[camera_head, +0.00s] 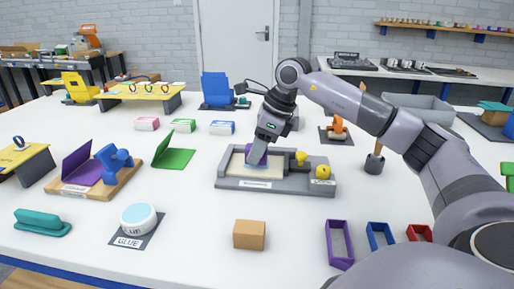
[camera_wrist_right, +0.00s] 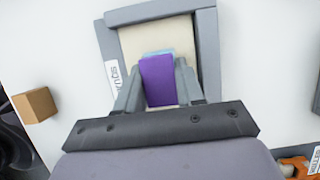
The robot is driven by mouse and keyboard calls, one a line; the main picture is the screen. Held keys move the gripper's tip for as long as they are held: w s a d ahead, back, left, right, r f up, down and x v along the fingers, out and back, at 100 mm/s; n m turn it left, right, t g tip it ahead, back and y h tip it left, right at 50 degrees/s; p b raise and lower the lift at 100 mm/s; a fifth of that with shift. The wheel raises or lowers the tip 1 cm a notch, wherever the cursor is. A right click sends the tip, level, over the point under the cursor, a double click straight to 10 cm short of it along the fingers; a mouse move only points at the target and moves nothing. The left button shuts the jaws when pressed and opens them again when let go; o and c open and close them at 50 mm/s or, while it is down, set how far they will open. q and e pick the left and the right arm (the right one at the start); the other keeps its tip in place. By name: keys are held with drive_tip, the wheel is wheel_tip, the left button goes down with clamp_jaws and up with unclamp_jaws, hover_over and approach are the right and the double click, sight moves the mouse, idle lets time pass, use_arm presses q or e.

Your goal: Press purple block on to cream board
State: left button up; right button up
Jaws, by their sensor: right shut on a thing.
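The purple block (camera_head: 256,154) is between the fingers of my right gripper (camera_head: 257,158), which is shut on it. In the right wrist view the purple block (camera_wrist_right: 159,80) sits between the two grey fingers of the gripper (camera_wrist_right: 158,88), over the cream board (camera_wrist_right: 150,38). A light blue patch shows at the block's far edge. The cream board (camera_head: 236,163) lies inside a grey frame (camera_head: 228,184) in the middle of the table. Whether the block touches the board cannot be told. My left gripper is not in view.
Yellow knobs (camera_head: 323,171) stand at the frame's right end. A tan block (camera_head: 249,235), a glue pot (camera_head: 138,218) and a teal handle (camera_head: 42,223) lie in front. Purple, blue and red open trays (camera_head: 341,243) are at front right. A brush holder (camera_head: 374,163) stands right of the frame.

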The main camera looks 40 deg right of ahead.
drive_tip(key=shift+f+b, duration=0.3)
drive_tip(key=shift+f, duration=0.3)
idle(1.2)
drive_tip(key=shift+r, duration=0.15)
idle(0.4)
drive_tip(key=o, duration=1.4)
drive_tip(key=shift+r, duration=0.1)
